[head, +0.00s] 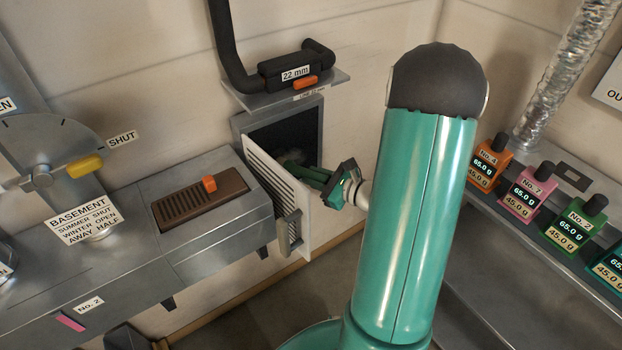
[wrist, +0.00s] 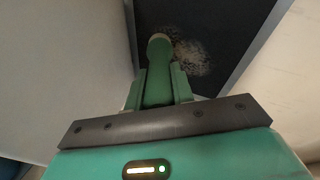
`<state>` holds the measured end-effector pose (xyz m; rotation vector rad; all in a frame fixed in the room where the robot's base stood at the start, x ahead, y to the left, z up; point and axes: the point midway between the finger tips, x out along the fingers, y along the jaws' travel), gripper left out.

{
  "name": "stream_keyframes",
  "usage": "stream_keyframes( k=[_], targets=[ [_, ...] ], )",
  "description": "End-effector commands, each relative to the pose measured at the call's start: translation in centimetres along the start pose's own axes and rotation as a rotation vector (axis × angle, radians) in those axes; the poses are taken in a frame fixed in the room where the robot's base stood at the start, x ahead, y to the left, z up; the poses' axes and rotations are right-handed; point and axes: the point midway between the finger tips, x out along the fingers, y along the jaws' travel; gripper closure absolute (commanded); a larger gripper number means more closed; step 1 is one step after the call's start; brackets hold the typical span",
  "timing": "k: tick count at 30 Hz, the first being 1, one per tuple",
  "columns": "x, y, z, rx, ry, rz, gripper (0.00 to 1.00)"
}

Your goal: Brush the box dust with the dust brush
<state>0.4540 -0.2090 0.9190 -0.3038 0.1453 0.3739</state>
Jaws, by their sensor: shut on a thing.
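My gripper (wrist: 158,88) is shut on the green handle of the dust brush (wrist: 158,55). The brush's pale round head points into the open dark box (head: 305,131) in the wall. A patch of grey-brown dust (wrist: 192,57) lies on the dark inner surface, just right of the brush head in the wrist view. I cannot tell whether the bristles touch it. In the head view my gripper (head: 322,178) reaches past the open louvred door (head: 277,190), and the brush tip is only faintly visible in the opening.
The louvred door stands open close beside my gripper. A shelf with a black hose unit marked 22 mm (head: 288,72) is above the box. A metal duct with a brown slider (head: 200,199) is left. Several coloured weights, including a pink one (head: 527,194), line the right ledge.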

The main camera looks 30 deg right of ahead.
Motion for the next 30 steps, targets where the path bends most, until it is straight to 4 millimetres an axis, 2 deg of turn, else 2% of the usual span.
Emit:
stream_keyframes(
  k=[30],
  targets=[
    [-1.9, -4.9, -1.8, 0.0, 0.0, 0.0, 1.0]
  ],
)
